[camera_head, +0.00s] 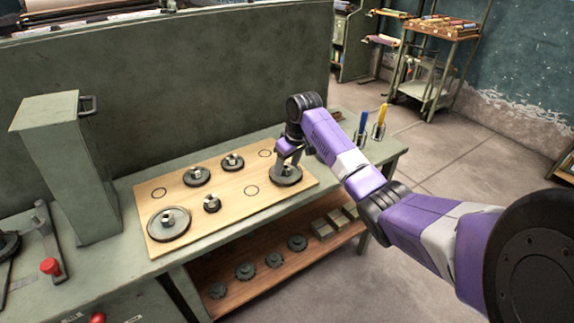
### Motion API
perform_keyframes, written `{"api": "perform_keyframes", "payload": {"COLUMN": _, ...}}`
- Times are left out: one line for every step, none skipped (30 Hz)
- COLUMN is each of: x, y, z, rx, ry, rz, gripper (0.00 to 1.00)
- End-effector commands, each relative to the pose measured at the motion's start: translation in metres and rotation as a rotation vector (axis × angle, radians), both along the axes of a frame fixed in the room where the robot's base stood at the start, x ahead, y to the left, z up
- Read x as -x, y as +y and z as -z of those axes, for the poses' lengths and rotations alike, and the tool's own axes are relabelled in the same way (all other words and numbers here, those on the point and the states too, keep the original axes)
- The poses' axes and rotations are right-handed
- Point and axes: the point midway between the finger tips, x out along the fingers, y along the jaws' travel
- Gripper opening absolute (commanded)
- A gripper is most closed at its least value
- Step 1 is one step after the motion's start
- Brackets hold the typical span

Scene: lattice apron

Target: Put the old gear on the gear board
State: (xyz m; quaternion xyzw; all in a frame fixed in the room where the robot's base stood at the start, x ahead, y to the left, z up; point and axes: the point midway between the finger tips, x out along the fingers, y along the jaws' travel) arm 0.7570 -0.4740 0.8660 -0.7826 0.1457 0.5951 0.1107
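The wooden gear board (222,217) lies on the green bench with several dark gears and some bare marked circles on it. One dark gear with a pale hub (286,177) is at the board's right end, directly under my gripper (288,160). My gripper points down with its two fingers at this gear's hub. I cannot tell whether they grip it, or whether the gear rests fully on the board. Other gears on the board are a large one (169,224), a small one (212,204) and two at the back (197,176) (232,162). None is clearly marked as old.
A tall green box (70,165) stands left of the board. A lever with a red knob (50,266) is at the far left. Blue and yellow handled tools (379,122) stand at the bench's right end. Several gears (246,271) lie on the shelf below.

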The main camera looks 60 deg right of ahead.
Motion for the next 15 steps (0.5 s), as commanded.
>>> {"api": "perform_keyframes", "payload": {"x": 0.0, "y": 0.0, "z": 0.0, "rx": 0.0, "ry": 0.0, "rz": 0.0, "gripper": 0.57}}
{"api": "perform_keyframes", "payload": {"x": 0.0, "y": 0.0, "z": -0.001, "rx": 0.0, "ry": 0.0, "rz": 0.0, "gripper": 0.57}}
{"api": "perform_keyframes", "payload": {"x": 0.0, "y": 0.0, "z": -0.002, "rx": 0.001, "ry": 0.0, "rz": 0.0, "gripper": 0.57}}
{"api": "perform_keyframes", "payload": {"x": 0.0, "y": -0.001, "z": -0.003, "rx": 0.001, "ry": 0.0, "rz": 0.0, "gripper": 0.57}}
{"api": "perform_keyframes", "payload": {"x": 0.0, "y": 0.0, "z": -0.005, "rx": 0.001, "ry": -0.001, "rz": 0.0, "gripper": 0.57}}
{"api": "perform_keyframes", "payload": {"x": 0.001, "y": 0.0, "z": -0.008, "rx": 0.0, "ry": -0.001, "rz": 0.0, "gripper": 0.57}}
{"api": "perform_keyframes", "payload": {"x": 0.002, "y": 0.0, "z": -0.012, "rx": 0.002, "ry": -0.001, "rz": -0.001, "gripper": 0.57}}
{"api": "perform_keyframes", "payload": {"x": 0.003, "y": 0.001, "z": -0.016, "rx": 0.002, "ry": -0.002, "rz": -0.001, "gripper": 0.57}}
{"api": "perform_keyframes", "payload": {"x": 0.004, "y": 0.002, "z": -0.022, "rx": 0.002, "ry": -0.002, "rz": -0.001, "gripper": 0.57}}
{"api": "perform_keyframes", "payload": {"x": 0.005, "y": 0.002, "z": -0.027, "rx": 0.003, "ry": -0.003, "rz": -0.001, "gripper": 0.57}}
{"api": "perform_keyframes", "payload": {"x": 0.007, "y": 0.002, "z": -0.033, "rx": 0.002, "ry": -0.003, "rz": 0.0, "gripper": 0.57}}
{"api": "perform_keyframes", "payload": {"x": 0.009, "y": 0.003, "z": -0.041, "rx": 0.003, "ry": -0.003, "rz": -0.001, "gripper": 0.57}}
{"api": "perform_keyframes", "payload": {"x": 0.01, "y": 0.004, "z": -0.047, "rx": 0.003, "ry": -0.004, "rz": -0.001, "gripper": 0.57}}
{"api": "perform_keyframes", "payload": {"x": 0.012, "y": 0.004, "z": -0.054, "rx": 0.004, "ry": -0.004, "rz": 0.0, "gripper": 0.57}}
{"api": "perform_keyframes", "payload": {"x": 0.014, "y": 0.005, "z": -0.062, "rx": 0.004, "ry": -0.004, "rz": 0.0, "gripper": 0.57}}
